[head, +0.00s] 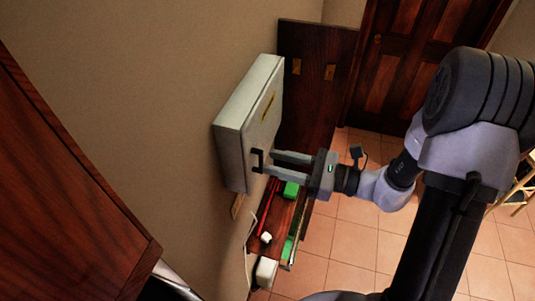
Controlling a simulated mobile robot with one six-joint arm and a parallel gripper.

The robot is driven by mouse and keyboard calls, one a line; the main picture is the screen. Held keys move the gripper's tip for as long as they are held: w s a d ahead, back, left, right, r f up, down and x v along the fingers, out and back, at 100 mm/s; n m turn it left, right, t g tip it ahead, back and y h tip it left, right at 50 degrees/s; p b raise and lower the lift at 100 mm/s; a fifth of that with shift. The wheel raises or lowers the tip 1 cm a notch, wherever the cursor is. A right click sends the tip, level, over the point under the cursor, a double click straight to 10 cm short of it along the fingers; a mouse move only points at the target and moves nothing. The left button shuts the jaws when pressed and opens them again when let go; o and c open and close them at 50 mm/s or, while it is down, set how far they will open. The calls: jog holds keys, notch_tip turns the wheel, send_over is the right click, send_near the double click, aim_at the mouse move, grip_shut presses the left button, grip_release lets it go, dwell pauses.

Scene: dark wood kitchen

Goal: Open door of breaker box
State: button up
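The breaker box (236,122) is a pale grey box mounted on the beige wall, left of centre in the head view. Its front door (266,112) looks shut and bears a yellowish label. A black handle (258,161) sticks out near the lower part of the door. My gripper (270,164) comes in from the right, its two pale fingers parallel and apart. The fingertips are right at the handle. I cannot tell whether they touch it or whether part of the handle lies between them.
A dark wood cabinet (65,200) fills the left foreground. Below the box is a shelf with green items (291,189), a small white object (266,238) and a white box (265,271). A dark wooden door (415,60) stands behind. Tiled floor (350,240) is open at the lower right.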

jog(key=x, duration=0.3)
grip_shut()
jog(key=shift+d, duration=0.1)
dwell(1.4)
